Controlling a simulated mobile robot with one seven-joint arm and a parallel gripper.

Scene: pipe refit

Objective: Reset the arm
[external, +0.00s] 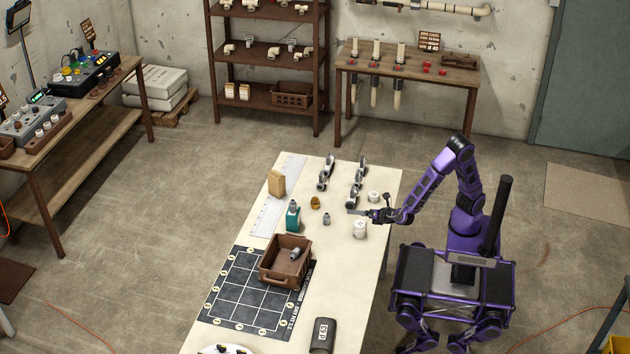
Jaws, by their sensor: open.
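My purple arm reaches from my base over the right side of the white table (340,285). My gripper (358,211) is open and low over the table, pointing left. It looks empty, though its fingers are small in this view. A white cylinder (360,229) stands just in front of it, and another white roll (374,197) stands just behind it. I cannot tell whether the gripper touches either one.
A brown bin (270,268) with a grey part (295,254) stands on a dark grid mat (225,300). A teal bottle (293,217), an amber piece (315,203), a small grey fitting (327,219), a wooden block (277,183) and metal fittings (326,174) stand nearby.

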